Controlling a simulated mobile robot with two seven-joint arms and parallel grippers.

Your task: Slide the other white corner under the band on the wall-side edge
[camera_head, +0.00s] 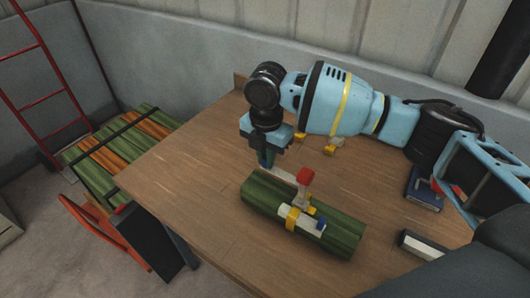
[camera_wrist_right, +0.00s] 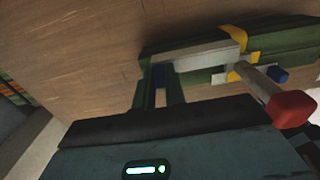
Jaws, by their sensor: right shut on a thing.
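The green bundle (camera_head: 262,197) lies on the wooden table with a yellow band (camera_head: 292,218) around it. One white corner (camera_head: 307,222) with a blue end lies along its near edge, at the band. My right gripper (camera_head: 265,162) is at the bundle's far left, shut on the blue end of the other white corner (camera_head: 283,174). In the right wrist view this white corner (camera_wrist_right: 203,55) lies along the bundle's edge, its free end close to the band (camera_wrist_right: 234,34). I cannot tell whether that end is under it. A red-tipped lever (camera_head: 305,177) stands at the band. My left gripper is not in view.
Small yellow pieces (camera_head: 330,146) lie on the table (camera_head: 185,165) beyond the bundle. A dark blue object (camera_head: 423,198) and a black-and-white block (camera_head: 421,245) are at the right. The table's left side is clear. More banded bundles (camera_head: 120,146) stand by the wall.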

